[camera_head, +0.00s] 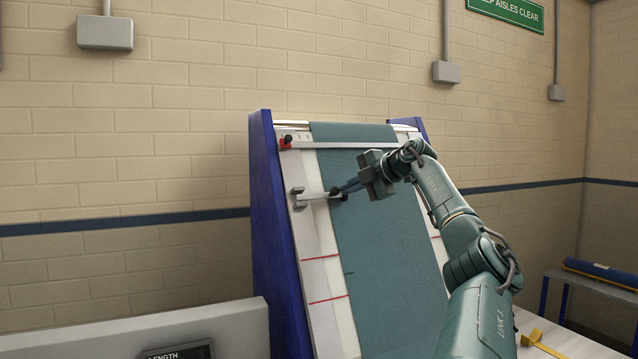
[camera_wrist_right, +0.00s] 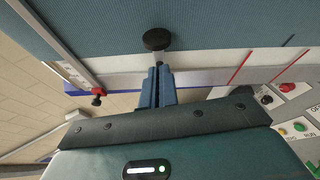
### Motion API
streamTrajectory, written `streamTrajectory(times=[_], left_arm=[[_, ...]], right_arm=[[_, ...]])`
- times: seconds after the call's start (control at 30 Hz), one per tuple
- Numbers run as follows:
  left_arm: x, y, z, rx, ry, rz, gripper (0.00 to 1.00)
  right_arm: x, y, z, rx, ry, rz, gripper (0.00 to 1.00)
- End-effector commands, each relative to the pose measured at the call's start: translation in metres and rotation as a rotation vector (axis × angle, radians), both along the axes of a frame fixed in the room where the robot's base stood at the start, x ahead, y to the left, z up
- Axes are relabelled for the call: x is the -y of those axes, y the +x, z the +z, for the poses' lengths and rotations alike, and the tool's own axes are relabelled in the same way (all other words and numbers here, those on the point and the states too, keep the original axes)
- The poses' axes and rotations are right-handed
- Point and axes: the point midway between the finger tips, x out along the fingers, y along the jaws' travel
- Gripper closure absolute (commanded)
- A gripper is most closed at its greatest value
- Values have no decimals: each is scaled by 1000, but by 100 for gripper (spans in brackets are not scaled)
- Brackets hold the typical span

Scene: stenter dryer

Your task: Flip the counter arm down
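The counter arm (camera_head: 318,197) is a short pale bar in the head view. It runs from a grey bracket on the machine's left white rail to a black wheel (camera_head: 337,194) at the edge of the green fabric. My right gripper (camera_head: 346,188) reaches in from the right with its blue fingertips at the wheel. In the right wrist view, the blue fingers (camera_wrist_right: 157,84) lie close together, pointing at the black wheel (camera_wrist_right: 157,39). They hide most of the bar, and I cannot tell whether they touch it. My left gripper is out of view.
Green fabric (camera_head: 378,265) covers the sloped bed between blue side frames (camera_head: 272,220). A pale crossbar (camera_head: 350,146) with a red clamp spans above the arm. The wrist view shows a control panel (camera_wrist_right: 292,112) at right. A side table (camera_head: 595,281) stands at far right.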

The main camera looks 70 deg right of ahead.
Motion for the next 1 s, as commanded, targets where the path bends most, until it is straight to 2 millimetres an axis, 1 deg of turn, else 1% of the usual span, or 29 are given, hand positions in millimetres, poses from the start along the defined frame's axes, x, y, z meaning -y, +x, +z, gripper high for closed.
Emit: streamTrajectory(times=[0.03,0.13,0.4,0.5,0.6,0.8,1.0], left_arm=[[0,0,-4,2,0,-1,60],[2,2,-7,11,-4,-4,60],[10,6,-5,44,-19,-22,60],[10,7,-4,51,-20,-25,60],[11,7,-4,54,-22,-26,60],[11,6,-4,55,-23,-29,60],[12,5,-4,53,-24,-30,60]], right_arm=[[-1,-5,-2,-7,0,-3,100],[-7,-21,6,-4,-3,-4,100],[-26,-75,36,3,-5,-3,100],[-32,-91,45,5,-5,-2,100],[-37,-103,52,6,-6,-2,100],[-41,-114,59,6,-6,0,100],[-41,-114,59,8,-5,0,100]])
